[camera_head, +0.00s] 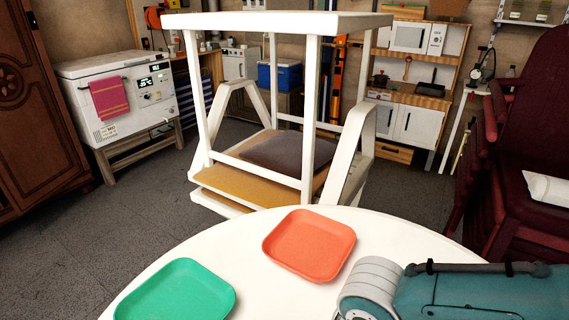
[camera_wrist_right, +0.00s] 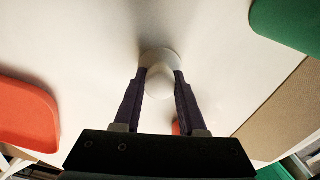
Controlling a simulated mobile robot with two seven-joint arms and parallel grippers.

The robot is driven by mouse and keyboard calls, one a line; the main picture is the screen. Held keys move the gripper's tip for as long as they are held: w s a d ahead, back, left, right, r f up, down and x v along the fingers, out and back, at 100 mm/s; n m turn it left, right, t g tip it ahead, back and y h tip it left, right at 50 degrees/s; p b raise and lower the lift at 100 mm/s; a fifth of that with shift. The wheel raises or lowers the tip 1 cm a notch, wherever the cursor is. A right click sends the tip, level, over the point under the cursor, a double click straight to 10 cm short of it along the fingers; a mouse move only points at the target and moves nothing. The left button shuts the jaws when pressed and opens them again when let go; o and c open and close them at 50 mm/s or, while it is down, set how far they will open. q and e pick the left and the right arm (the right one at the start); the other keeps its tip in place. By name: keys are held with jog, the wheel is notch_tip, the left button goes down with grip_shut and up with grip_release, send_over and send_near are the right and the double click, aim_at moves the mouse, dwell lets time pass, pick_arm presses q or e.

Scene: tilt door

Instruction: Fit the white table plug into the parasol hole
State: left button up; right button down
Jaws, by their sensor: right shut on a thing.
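The white plug (camera_wrist_right: 160,80) shows in the right wrist view as a pale round piece with a wider rim. My right gripper (camera_wrist_right: 161,74) is shut on it, one dark finger on each side. The white round table (camera_head: 225,255) fills the front of the head view, and its top (camera_wrist_right: 90,50) lies beyond the plug in the wrist view. I cannot tell whether the plug touches the table. The parasol hole is not visible in either view. My right arm reaches over the table's right side in the head view. My left gripper is not in view.
A green tray (camera_head: 175,293) lies at the table's front left and an orange tray (camera_head: 309,245) near its far edge. A white canopied swing seat (camera_head: 307,120) stands behind the table. Dark red chairs (camera_head: 530,130) stand at the right. The tabletop between the trays is clear.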

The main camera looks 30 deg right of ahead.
jog(key=shift+f, duration=0.3)
jog(key=shift+c, duration=2)
grip_release()
notch_tip(320, 180, up, 9)
jog(key=p, duration=0.4)
jog(key=shift+r, duration=0.5)
jog(key=shift+a, duration=0.1)
